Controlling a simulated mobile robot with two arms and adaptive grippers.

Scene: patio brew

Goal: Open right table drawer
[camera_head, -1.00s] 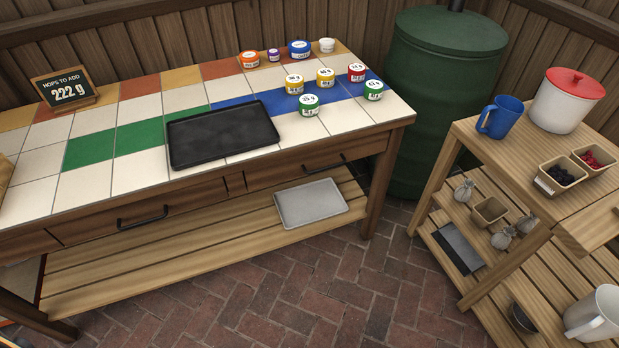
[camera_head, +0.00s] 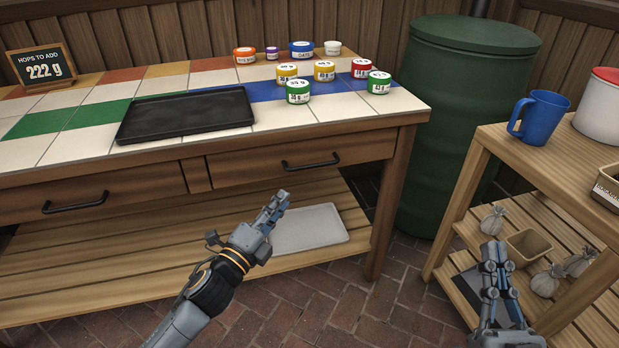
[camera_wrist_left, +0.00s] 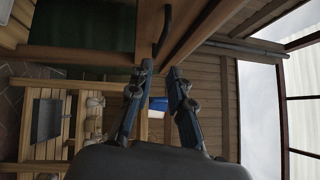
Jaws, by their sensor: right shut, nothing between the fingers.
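The right table drawer (camera_head: 270,165) is a shut wooden front under the tiled top, with a black bar handle (camera_head: 311,162). My left gripper (camera_head: 280,197) is in front of and below this drawer, left of the handle and apart from it. In the left wrist view, the left fingers (camera_wrist_left: 161,68) have a gap between their tips and hold nothing. A dark handle (camera_wrist_left: 163,30) shows just beyond them there. My right gripper (camera_head: 493,246) is shut and empty, at the lower right in front of the wooden cart.
The left drawer (camera_head: 120,193) is shut. A grey tray (camera_head: 315,228) lies on the lower shelf behind my left gripper. A black tray (camera_head: 185,114) and several labelled jars stand on the tabletop. A green barrel (camera_head: 455,120) and the cart (camera_head: 500,160) stand to the right.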

